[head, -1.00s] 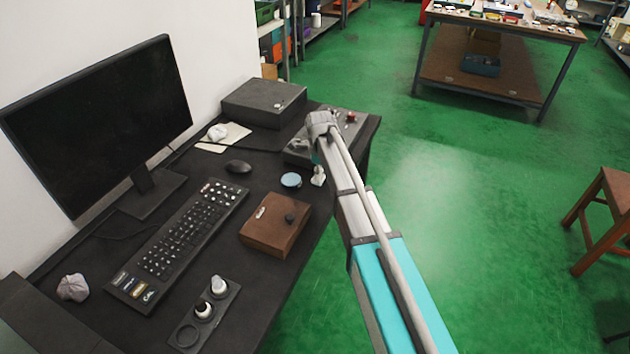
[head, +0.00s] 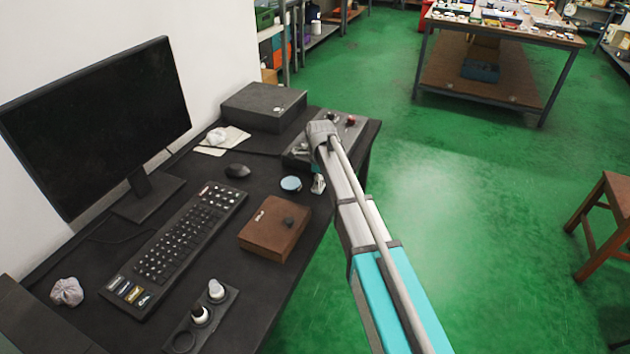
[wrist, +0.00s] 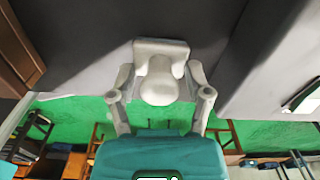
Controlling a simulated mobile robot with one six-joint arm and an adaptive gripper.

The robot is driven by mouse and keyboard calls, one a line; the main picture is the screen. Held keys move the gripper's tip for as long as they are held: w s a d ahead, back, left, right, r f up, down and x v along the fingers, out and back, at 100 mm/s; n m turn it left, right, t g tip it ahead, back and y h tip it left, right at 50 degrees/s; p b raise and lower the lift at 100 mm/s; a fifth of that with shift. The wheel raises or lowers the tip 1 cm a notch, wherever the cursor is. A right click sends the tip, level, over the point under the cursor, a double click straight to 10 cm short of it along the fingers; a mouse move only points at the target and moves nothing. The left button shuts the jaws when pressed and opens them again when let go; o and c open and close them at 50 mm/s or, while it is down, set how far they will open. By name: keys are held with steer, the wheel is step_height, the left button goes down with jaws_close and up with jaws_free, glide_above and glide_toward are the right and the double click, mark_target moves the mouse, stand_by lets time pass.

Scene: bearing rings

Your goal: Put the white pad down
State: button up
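The white pad (wrist: 160,58) shows in the wrist view as a pale block with a rounded knob facing the camera. My gripper (wrist: 160,76) has one pale finger on each side of it, and both fingertips appear to touch its sides. It is over the dark desk surface (wrist: 85,45); the gap beneath it cannot be judged. In the head view the end of my arm is at the desk's right edge. Only a small pale part of my gripper (head: 318,184) shows there, and the pad cannot be made out clearly.
A light blue disc (head: 290,184) and a brown box (head: 274,230) lie close to my gripper. Behind are a grey panel (head: 298,152) and a dark box (head: 264,105). A mouse (head: 236,170), keyboard (head: 178,245) and monitor (head: 98,125) stand left.

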mark_target(322, 188)
steer(key=shift+r, duration=0.15)
stand_by(0.3)
step_height(322, 188, up, 12)
steer(key=p, duration=1.2)
stand_by(0.7)
steer(key=shift+s, duration=0.1)
steer(key=s+d+n, duration=2)
steer(key=s+d, duration=0.1)
steer(key=s, duration=0.5)
steer(key=shift+d, duration=0.2)
